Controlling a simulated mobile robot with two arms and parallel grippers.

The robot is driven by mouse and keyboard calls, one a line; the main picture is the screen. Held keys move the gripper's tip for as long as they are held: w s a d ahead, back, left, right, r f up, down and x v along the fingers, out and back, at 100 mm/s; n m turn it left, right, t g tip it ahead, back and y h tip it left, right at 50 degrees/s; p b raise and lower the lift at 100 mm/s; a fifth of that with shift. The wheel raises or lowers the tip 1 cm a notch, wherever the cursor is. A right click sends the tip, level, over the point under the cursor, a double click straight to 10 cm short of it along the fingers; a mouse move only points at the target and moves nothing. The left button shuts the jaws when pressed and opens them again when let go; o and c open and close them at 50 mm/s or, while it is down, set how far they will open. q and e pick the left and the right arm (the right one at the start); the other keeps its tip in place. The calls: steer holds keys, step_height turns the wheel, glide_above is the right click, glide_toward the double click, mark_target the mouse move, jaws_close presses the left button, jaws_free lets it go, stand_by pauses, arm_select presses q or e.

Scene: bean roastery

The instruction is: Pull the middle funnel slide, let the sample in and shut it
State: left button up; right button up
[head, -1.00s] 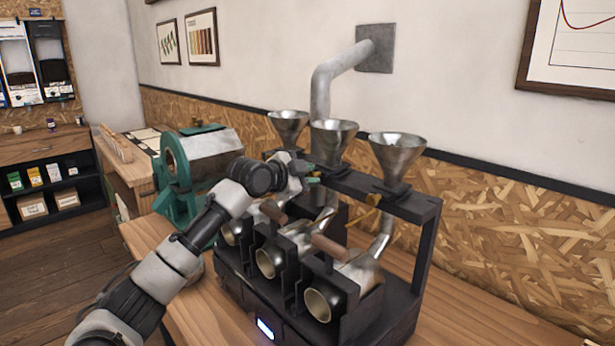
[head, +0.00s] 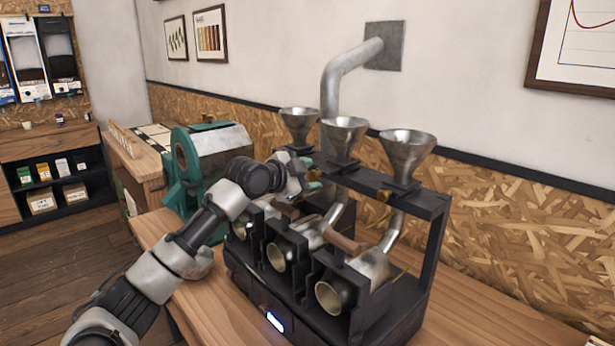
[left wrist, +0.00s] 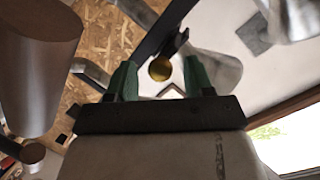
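The middle metal funnel (head: 343,140) stands on the dark rack of the sample roaster, between the left funnel (head: 300,124) and right funnel (head: 407,154). My left gripper (head: 314,181) is just below and left of the middle funnel. In the left wrist view its green fingers (left wrist: 160,78) are apart, and a round brass knob (left wrist: 160,68) shows between their tips, with a gap on each side. The middle slide is hidden behind the gripper in the head view. A brass knob (head: 384,196) shows under the right funnel. My right gripper is out of view.
Below the rack are several roaster drums, such as the right one (head: 332,296), with wooden handles (head: 346,243) close to my left arm. A green machine (head: 184,168) stands behind the arm. The bench (head: 215,309) is bare at front left.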

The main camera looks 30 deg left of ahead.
arm_select(q)
steer(key=b+v, duration=0.3)
steer(key=v, duration=0.7)
steer(key=shift+s, duration=0.35)
steer(key=shift+a+r, duration=0.1)
steer(key=shift+r, duration=0.05)
stand_by(0.8)
